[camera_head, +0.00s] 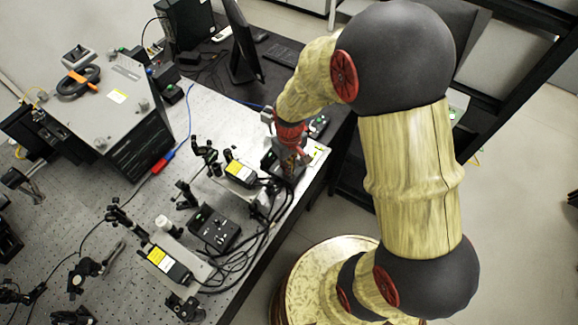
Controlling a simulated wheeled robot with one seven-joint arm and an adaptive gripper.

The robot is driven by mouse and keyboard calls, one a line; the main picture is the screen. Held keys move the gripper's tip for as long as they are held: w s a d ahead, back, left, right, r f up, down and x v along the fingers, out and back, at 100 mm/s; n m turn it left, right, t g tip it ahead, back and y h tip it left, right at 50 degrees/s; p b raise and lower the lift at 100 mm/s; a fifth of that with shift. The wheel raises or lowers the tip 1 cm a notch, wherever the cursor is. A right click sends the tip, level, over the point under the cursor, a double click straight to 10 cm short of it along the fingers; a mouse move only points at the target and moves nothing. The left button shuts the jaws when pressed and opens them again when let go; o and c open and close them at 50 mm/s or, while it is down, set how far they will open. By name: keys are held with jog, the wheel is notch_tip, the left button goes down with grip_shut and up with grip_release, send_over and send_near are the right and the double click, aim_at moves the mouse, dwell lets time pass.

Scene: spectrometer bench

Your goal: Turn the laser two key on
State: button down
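My gripper (292,150) is at the end of my arm, pointing down at a small black box (273,162) near the bench's right edge. The fingers are small and partly hidden, so I cannot tell whether they touch the box or a key. Another black box with knobs (215,229) sits on the bench to the lower left. Two black laser-like modules with yellow labels stand near these boxes, one upper (240,172) and one lower (168,263). No key can be made out, and no label tells which box belongs to laser two.
Black cables (245,255) run along the bench's right edge. Optical mounts (122,217) stand to the left. A large grey enclosure (125,110) with an orange-handled tool stands at the upper left. A monitor (243,45) is behind. Floor is open at the right.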

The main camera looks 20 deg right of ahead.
jog(key=m, duration=0.4)
jog(key=m+p, duration=0.1)
jog(key=m, duration=0.1)
jog(key=shift+d, duration=0.25)
jog(key=m, duration=0.7)
jog(key=shift+s+d+p, duration=0.15)
jog(key=shift+d+p, duration=0.1)
jog(key=shift+p, duration=0.1)
jog(key=shift+m, duration=0.3)
jog(key=c, duration=2)
grip_release()
jog(key=shift+c, duration=0.2)
notch_tip(320, 180, up, 12)
